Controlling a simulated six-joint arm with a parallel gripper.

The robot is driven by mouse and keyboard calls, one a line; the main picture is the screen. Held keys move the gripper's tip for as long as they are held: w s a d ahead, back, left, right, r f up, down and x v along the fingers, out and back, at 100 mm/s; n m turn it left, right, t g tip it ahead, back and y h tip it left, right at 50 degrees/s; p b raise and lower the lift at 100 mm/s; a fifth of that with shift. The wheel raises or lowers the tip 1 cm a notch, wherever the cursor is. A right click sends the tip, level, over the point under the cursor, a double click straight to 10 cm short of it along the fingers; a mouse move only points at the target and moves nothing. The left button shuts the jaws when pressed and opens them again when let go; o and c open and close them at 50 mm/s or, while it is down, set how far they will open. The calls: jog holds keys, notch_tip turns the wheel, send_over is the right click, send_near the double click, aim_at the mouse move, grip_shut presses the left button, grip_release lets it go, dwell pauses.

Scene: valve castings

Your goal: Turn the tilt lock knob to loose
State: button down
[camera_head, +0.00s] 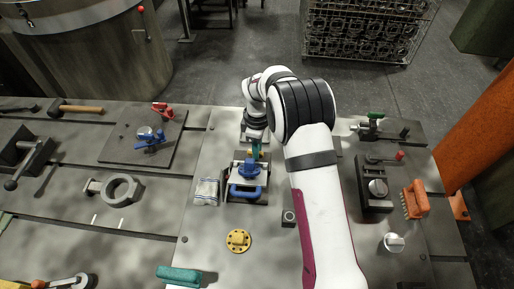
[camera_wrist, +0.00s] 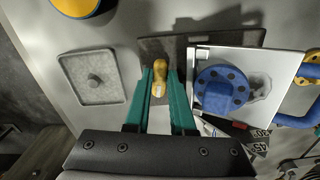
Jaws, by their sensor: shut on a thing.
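The tilt lock knob (camera_wrist: 158,72) is a small yellow, elongated knob beside the tilting plate. In the wrist view it sits between the teal fingertips of my gripper (camera_wrist: 160,84), which is shut on it. The tilting plate (camera_wrist: 202,52) carries a blue round flange (camera_wrist: 222,91) with dark bolt holes. Dark angle-scale pieces with white numbers (camera_wrist: 256,143) show below the plate; the knob's exact setting cannot be read. In the head view my gripper (camera_head: 257,150) is at the back of the fixture, by the blue casting (camera_head: 249,170); the knob is mostly hidden there.
A grey square plate with a stud (camera_wrist: 95,79) lies left of the knob in the wrist view. A yellow flange (camera_head: 238,240) and a small dark block (camera_head: 289,217) stand nearby. Bare bench lies around the yellow flange.

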jog(key=shift+n, duration=0.6)
jog(key=c, duration=0.8)
grip_release()
jog(key=shift+o, duration=0.2)
